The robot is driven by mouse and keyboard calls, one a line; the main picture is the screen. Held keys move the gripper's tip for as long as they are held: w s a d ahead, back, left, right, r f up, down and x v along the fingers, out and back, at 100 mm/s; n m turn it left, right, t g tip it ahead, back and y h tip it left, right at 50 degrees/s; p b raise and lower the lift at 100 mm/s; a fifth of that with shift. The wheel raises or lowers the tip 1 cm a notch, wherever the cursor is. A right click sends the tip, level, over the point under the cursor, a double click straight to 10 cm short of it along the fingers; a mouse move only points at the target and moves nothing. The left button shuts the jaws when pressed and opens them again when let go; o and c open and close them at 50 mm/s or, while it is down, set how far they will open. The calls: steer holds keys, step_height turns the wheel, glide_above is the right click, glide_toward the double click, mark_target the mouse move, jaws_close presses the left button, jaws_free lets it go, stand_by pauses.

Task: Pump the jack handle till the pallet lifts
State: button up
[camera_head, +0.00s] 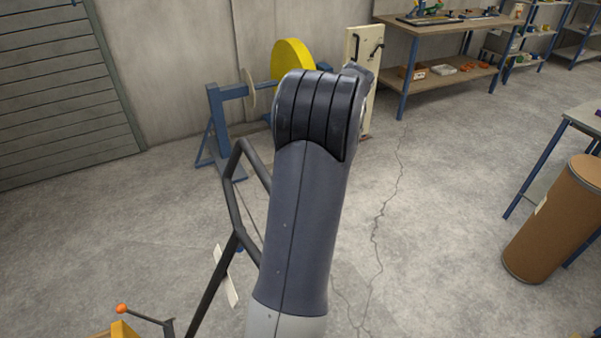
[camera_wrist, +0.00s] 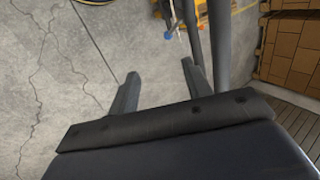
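The black jack handle (camera_head: 232,205) rises as a bent loop left of my arm in the head view. In the wrist view its dark bars (camera_wrist: 219,45) run near the right fingertip; I cannot tell whether they touch. My gripper (camera_wrist: 158,80) is open, with bare floor between its fingers; in the head view it is hidden behind my arm. A yellow part (camera_head: 122,330) and a lever with an orange knob (camera_head: 122,309) show at the bottom left. In the wrist view, stacked cartons (camera_wrist: 296,45) stand over the slatted wooden pallet (camera_wrist: 300,98) at the right.
A blue stand with a yellow disc (camera_head: 292,58) and a pale panel (camera_head: 361,50) stand by the back wall. A workbench (camera_head: 440,28) is at the back right. A brown drum (camera_head: 560,218) stands at the right. Cracked floor between is clear.

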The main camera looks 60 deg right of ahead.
steer(key=shift+v, duration=2.65)
steer(key=shift+w+a, duration=0.1)
steer(key=x, duration=1)
steer(key=shift+w+a, duration=0.3)
steer(key=shift+a, duration=0.15)
